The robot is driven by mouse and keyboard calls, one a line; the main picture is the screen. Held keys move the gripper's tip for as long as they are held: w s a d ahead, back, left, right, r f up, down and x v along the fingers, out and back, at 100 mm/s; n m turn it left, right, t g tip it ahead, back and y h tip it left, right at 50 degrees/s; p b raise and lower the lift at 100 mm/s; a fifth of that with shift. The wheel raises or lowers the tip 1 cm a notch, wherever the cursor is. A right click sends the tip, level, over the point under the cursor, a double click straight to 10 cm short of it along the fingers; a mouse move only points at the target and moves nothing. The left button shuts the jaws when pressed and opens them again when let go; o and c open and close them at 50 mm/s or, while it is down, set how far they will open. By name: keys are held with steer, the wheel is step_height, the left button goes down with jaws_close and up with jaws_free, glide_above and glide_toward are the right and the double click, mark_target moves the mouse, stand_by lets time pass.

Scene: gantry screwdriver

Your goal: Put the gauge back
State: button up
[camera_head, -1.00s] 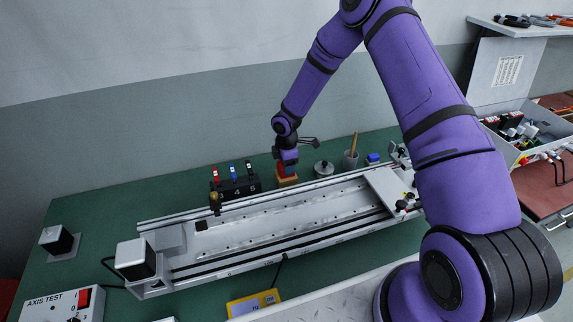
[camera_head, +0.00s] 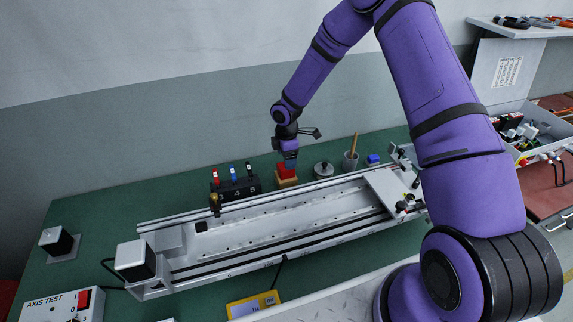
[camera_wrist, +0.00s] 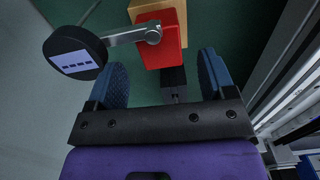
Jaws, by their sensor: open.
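The gauge shows in the wrist view as a red block (camera_wrist: 160,47) with a grey arm leading to a round black dial (camera_wrist: 75,53) with a pale display. In the head view its red block (camera_head: 287,170) rests on a small wooden block (camera_head: 287,182) behind the rail; the dial cannot be made out there. The wooden block also shows in the wrist view (camera_wrist: 147,10). My gripper (camera_wrist: 163,76) is open, with its two blue fingers apart and the red block ahead of them. In the head view my gripper (camera_head: 290,160) is just above the red block.
A long metal rail (camera_head: 270,220) runs in front. A black holder (camera_head: 236,189) with coloured-top bits is to the left. A round lidded pot (camera_head: 323,169), a grey cup (camera_head: 350,160) and a blue block (camera_head: 373,159) stand to the right.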

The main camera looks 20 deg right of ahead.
steer(key=s+d+r+m+t+h, duration=0.1)
steer(key=s+d+r+m, duration=0.3)
steer(key=r, duration=0.8)
steer(key=s+a+r+m, duration=0.15)
steer(key=s+r, duration=0.35)
steer(key=r, duration=0.6)
steer(key=s+d+r+m+t+h, duration=0.1)
steer(key=s+d+r+m, duration=0.3)
steer(key=r, duration=0.8)
steer(key=s+r+m+t+y, duration=0.1)
steer(key=s+r+m, duration=0.3)
steer(key=s, duration=0.9)
steer(key=s+r+m+t+y, duration=0.1)
steer(key=s+r+m, duration=0.3)
steer(key=s, duration=0.9)
steer(key=shift+r+t, duration=0.6)
steer(key=shift+r, duration=0.1)
steer(key=shift+d+m, duration=0.1)
steer(key=shift+m, duration=0.15)
